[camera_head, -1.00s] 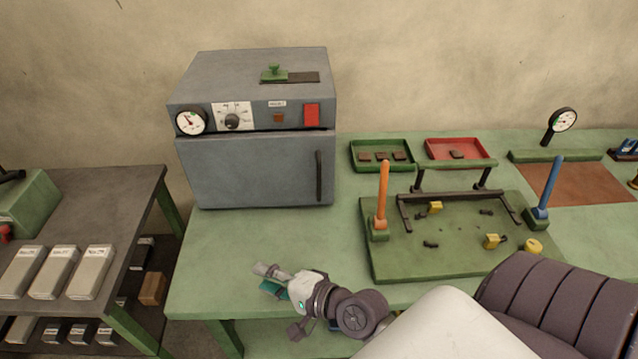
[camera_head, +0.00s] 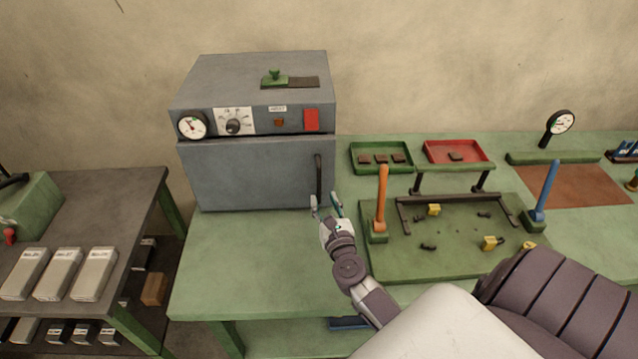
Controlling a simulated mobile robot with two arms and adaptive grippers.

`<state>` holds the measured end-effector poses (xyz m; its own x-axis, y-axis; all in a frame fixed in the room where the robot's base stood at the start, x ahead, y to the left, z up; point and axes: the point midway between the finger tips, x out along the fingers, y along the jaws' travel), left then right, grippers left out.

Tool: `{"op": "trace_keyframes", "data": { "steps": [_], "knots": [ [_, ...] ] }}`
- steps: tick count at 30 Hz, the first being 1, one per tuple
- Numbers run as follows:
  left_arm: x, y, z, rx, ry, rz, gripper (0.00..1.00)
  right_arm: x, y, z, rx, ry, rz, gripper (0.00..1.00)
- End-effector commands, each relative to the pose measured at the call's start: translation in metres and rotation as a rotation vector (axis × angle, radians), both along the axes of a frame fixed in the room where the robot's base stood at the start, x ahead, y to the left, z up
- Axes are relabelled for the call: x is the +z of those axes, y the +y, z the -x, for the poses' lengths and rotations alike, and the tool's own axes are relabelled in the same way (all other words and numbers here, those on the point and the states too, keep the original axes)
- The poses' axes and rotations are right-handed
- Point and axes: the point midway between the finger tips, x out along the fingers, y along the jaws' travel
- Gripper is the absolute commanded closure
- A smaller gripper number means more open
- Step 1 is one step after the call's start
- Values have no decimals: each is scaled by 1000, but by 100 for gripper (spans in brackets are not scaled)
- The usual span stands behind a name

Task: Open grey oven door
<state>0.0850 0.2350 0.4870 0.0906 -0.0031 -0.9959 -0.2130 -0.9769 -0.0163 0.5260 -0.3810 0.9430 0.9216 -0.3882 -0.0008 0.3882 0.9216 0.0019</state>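The grey oven (camera_head: 250,125) stands on the green table against the wall. Its door (camera_head: 250,172) is shut, with a dark vertical handle (camera_head: 319,178) near the door's right edge. My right gripper (camera_head: 327,203) is open, its two fingers pointing up toward the oven. It is at the lower end of the handle in the picture; I cannot tell whether it touches it. Nothing shows between the fingers. My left gripper is not in view.
A green fixture board (camera_head: 460,255) with an orange lever (camera_head: 381,200) and a blue lever (camera_head: 547,190) stands close right of my gripper. A green tray (camera_head: 382,168) and a red tray (camera_head: 430,150) lie behind it. Table space in front of the oven is clear.

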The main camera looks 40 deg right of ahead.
Motion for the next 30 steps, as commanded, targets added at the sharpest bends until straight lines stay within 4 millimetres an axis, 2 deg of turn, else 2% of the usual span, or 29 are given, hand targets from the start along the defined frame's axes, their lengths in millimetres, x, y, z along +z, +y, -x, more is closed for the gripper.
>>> {"op": "trace_keyframes", "data": {
  "steps": [3,9,13,22,29,30],
  "knots": [
    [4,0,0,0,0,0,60,2,-10,-24,0,-1,4,61],
    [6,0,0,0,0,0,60,0,-20,-48,1,1,2,61],
    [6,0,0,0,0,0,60,0,-23,-55,1,1,2,61],
    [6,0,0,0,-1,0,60,0,-24,-56,1,2,1,61],
    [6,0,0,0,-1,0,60,0,-24,-56,1,2,1,99],
    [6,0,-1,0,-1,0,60,0,-23,-56,1,2,1,100]
  ]
}}
